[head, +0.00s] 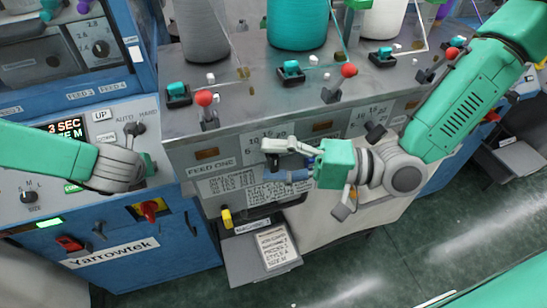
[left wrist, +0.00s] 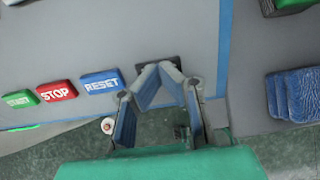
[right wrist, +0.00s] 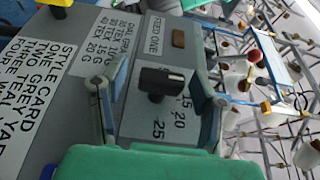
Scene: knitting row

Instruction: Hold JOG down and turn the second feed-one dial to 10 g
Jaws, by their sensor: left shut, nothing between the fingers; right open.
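A black dial knob (right wrist: 160,82) with a scale reading 15, 20 and 25 stands beside the FEED ONE plate (right wrist: 154,36). My right gripper (right wrist: 168,90) is open, one finger on each side of this knob, with gaps between. In the head view my right gripper (head: 285,150) covers most of the knob and part of its scale. My left gripper (left wrist: 160,70) is shut, its fingertips over a dark square button (left wrist: 174,62) in line past the blue RESET button (left wrist: 101,83). The fingertips hide its label; whether it is pressed in, I cannot tell.
Red STOP (left wrist: 57,91) and green START (left wrist: 19,100) buttons lie beside RESET. Red-knobbed levers (head: 204,98) and yarn cones (head: 297,25) stand on the machine top above the right gripper. A style card (head: 276,247) lies on a grey shelf below.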

